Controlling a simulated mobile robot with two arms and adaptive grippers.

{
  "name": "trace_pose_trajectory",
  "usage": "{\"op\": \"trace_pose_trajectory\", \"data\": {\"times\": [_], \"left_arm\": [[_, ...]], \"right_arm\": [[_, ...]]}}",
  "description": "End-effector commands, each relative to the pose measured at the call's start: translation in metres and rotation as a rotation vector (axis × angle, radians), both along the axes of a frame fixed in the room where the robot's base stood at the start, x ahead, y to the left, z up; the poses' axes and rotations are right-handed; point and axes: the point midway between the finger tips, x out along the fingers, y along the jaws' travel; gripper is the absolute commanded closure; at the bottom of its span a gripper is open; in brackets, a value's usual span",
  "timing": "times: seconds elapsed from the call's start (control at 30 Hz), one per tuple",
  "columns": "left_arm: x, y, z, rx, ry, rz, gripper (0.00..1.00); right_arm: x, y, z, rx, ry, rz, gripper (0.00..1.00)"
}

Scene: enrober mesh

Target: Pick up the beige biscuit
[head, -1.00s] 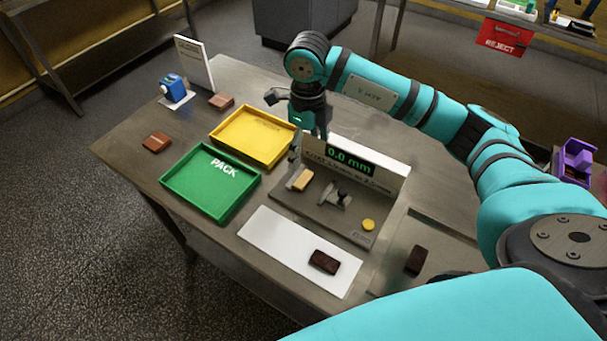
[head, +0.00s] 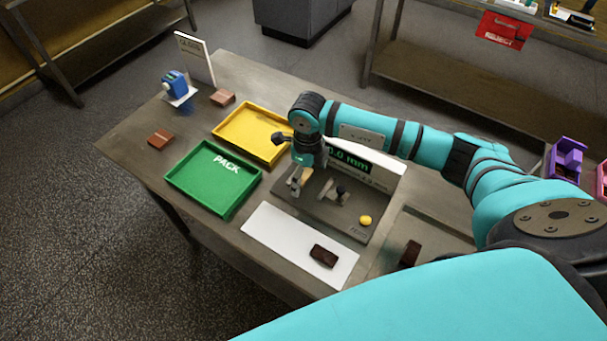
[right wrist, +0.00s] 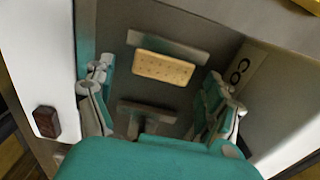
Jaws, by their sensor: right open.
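The beige biscuit (right wrist: 163,68) lies on the grey plate of the measuring gauge, against a flat grey jaw, in the right wrist view. In the head view the biscuit (head: 307,174) is partly hidden by my right gripper. My right gripper (head: 298,181) points down over it. In the right wrist view its two fingers stand wide apart, one on each side of the biscuit, and the right gripper (right wrist: 159,78) is open and empty. My left gripper is not in view.
The gauge display (head: 350,160) stands close behind the gripper. A yellow tray (head: 222,130) and a green PACK tray (head: 185,190) lie to the left. A dark brown biscuit (head: 324,256) lies on a white mat (head: 270,233). A yellow button (head: 365,220) is on the gauge plate.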

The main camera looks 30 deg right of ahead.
Motion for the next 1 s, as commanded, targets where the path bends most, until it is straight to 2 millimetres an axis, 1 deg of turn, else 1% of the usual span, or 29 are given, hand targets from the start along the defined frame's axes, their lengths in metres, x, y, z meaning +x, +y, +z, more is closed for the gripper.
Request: {"op": "trace_pose_trajectory", "data": {"times": [0.07, 0.4, 0.43, 0.77, 0.87, 1.0], "left_arm": [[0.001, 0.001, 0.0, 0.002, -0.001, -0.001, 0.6], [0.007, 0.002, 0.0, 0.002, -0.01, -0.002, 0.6], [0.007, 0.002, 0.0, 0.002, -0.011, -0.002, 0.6], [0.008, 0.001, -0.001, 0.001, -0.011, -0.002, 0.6], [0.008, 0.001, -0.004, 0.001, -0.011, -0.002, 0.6], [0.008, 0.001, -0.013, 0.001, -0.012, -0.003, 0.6]], "right_arm": [[0.0, 0.0, 0.0, 0.0, 0.0, 0.0, 0.13], [0.0, 0.0, 0.001, 0.0, 0.0, -0.001, 0.58], [0.0, 0.0, 0.001, -0.001, -0.001, -0.001, 0.61], [0.001, 0.0, 0.002, 0.0, -0.001, -0.001, 0.61], [0.001, 0.0, 0.006, -0.001, -0.003, -0.001, 0.61], [0.001, 0.0, 0.018, 0.0, -0.004, 0.001, 0.61]]}}
